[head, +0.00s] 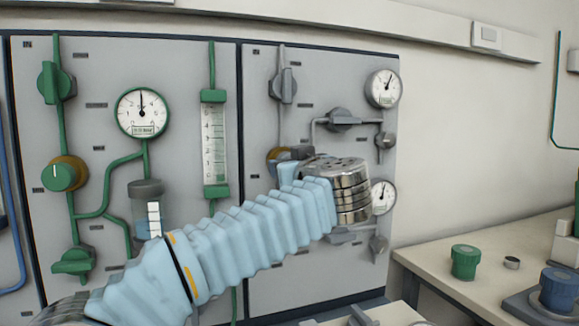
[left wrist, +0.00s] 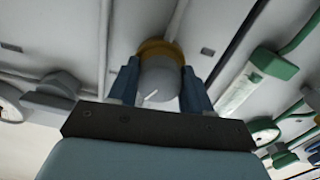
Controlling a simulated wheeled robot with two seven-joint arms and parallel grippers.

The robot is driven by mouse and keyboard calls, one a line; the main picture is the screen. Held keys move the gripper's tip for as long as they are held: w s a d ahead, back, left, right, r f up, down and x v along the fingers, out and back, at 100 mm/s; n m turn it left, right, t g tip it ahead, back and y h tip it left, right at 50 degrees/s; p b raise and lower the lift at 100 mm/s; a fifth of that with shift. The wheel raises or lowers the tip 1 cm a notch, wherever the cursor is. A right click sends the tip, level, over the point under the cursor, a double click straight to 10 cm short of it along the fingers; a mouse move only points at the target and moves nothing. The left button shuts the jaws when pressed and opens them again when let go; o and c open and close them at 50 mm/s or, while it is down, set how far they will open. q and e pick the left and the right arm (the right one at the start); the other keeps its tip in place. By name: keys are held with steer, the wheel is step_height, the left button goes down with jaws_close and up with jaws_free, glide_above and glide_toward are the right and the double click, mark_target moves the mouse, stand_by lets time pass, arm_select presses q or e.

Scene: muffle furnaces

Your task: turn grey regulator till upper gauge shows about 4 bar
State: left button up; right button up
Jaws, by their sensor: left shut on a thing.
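The grey regulator knob (left wrist: 158,80), with a white mark and a yellow-orange collar, is between the blue fingers of my left gripper (left wrist: 155,88) in the left wrist view. The fingers are shut on its sides. In the head view my left gripper (head: 288,168) and wrist cover most of the regulator; part of its collar (head: 273,160) shows. The upper gauge (head: 383,88) is at the grey panel's top right. Its needle points up and slightly right; its figures are too small to read. My right gripper is not in view.
A lower gauge (head: 384,196) is partly behind my wrist. A bench (head: 430,262) at right carries a green cap (head: 465,262).

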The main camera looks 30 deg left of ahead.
arm_select(q)
steer(key=shift+m, duration=0.7)
steer(key=o, duration=1)
steer(key=shift+o, duration=0.2)
steer(key=shift+d, duration=0.1)
steer(key=b+v, duration=0.1)
steer(key=v, duration=1.2)
steer(key=shift+s+d, duration=0.2)
steer(key=shift+s, duration=0.1)
